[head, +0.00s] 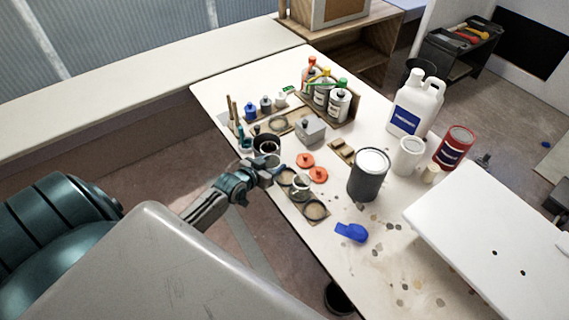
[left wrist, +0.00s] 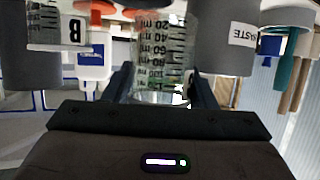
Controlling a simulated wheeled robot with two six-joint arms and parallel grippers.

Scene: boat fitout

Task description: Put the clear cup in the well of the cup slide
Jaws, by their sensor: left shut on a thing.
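The clear cup (left wrist: 163,50), with dark measuring marks, is between my left gripper's fingers in the left wrist view. My left gripper (head: 282,171) is shut on the cup at the board's left side. I cannot tell whether the cup's base touches the board or hangs above it. My right gripper is not in view.
A black waste can (head: 266,145) stands just behind my left gripper. Orange lids (head: 318,175) lie right of the board. A dark grey can (head: 368,177) stands farther right, and a blue object (head: 352,232) lies in front. The table's front middle is mostly clear.

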